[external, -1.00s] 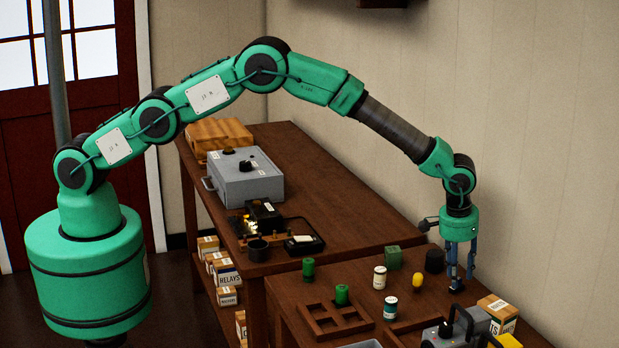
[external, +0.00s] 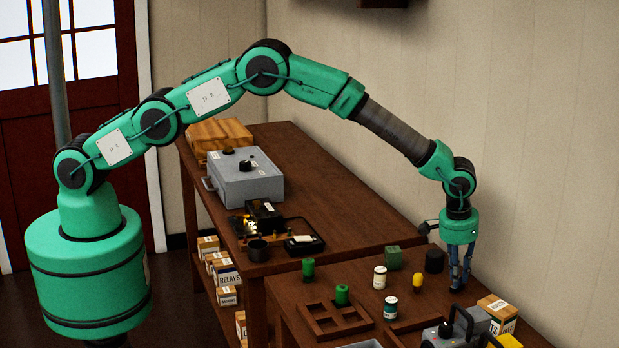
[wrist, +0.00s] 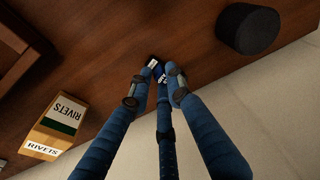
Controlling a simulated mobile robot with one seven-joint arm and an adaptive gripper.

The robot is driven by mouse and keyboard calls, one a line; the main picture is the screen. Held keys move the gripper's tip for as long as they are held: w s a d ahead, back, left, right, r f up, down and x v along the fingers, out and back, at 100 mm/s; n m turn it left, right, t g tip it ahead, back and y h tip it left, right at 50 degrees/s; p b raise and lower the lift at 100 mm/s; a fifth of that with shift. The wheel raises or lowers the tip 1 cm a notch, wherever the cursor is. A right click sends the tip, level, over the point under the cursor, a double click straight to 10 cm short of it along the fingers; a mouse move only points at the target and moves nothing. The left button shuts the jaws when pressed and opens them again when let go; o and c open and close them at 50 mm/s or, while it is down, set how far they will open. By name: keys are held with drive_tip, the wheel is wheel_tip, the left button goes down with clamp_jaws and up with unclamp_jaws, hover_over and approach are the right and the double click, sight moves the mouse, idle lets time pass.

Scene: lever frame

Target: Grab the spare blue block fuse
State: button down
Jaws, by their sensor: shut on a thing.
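The blue block fuse (wrist: 155,66) shows in the wrist view as a small dark blue block with a white mark, between the fingertips and partly hidden by them. My gripper (external: 458,286) points down at the far right of the near table. Its blue fingers are drawn together on the block, as the wrist view also shows (wrist: 160,74). The block is at or very close to the tabletop; I cannot tell if it touches. In the external view the fingers mostly hide it.
A black cylinder (external: 434,261) stands left of my gripper, with a yellow piece (external: 418,282) and a green cube (external: 394,258) nearby. A rivets box (wrist: 56,124) and a grey lever unit (external: 446,332) stand nearer the front. The wall is close behind. A wooden tray (external: 335,319) lies left.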

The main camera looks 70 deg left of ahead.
wheel_tip(320, 180, up, 10)
drive_tip(key=p, duration=0.1)
idle(0.8)
drive_tip(key=shift+s, duration=0.1)
idle(0.4)
